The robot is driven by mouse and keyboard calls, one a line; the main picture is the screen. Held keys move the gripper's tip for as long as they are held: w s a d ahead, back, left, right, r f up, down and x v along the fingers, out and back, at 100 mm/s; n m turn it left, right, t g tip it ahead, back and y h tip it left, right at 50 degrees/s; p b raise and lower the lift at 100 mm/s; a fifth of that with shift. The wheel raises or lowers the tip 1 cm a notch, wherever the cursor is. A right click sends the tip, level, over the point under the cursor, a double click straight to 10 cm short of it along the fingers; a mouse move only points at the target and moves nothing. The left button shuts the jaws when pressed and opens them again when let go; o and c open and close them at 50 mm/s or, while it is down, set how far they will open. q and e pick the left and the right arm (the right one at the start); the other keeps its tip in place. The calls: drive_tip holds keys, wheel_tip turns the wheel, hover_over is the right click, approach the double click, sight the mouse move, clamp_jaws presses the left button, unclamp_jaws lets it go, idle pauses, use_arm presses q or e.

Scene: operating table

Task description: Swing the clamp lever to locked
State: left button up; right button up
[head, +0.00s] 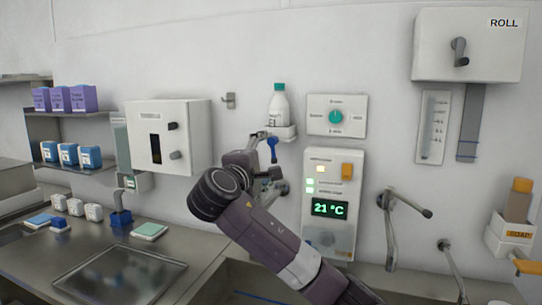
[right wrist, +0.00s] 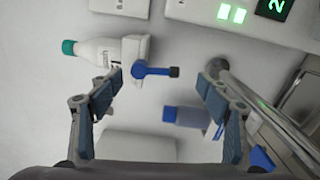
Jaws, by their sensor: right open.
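The clamp lever (head: 273,150) is a short blue arm on the wall, just below the small white shelf with the bottle. It points down from its round hub in the head view. In the right wrist view the blue lever (right wrist: 156,71) runs from its hub to a dark tip. My right gripper (head: 264,158) is open and empty close to the wall, beside the lever. In the right wrist view its two fingers (right wrist: 160,90) stand apart on either side of the lever, with no visible contact. My left gripper is not in view.
A white bottle with a green cap (head: 280,105) stands on the shelf above the lever. A panel reading 21 °C (head: 332,180) is to the right. A metal tap (head: 392,225) sticks out farther right.

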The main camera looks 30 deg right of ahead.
drive_tip(key=v, duration=0.8)
drive_tip(key=shift+a, duration=0.2)
drive_tip(key=shift+s, duration=0.15)
drive_tip(key=shift+c, duration=0.7)
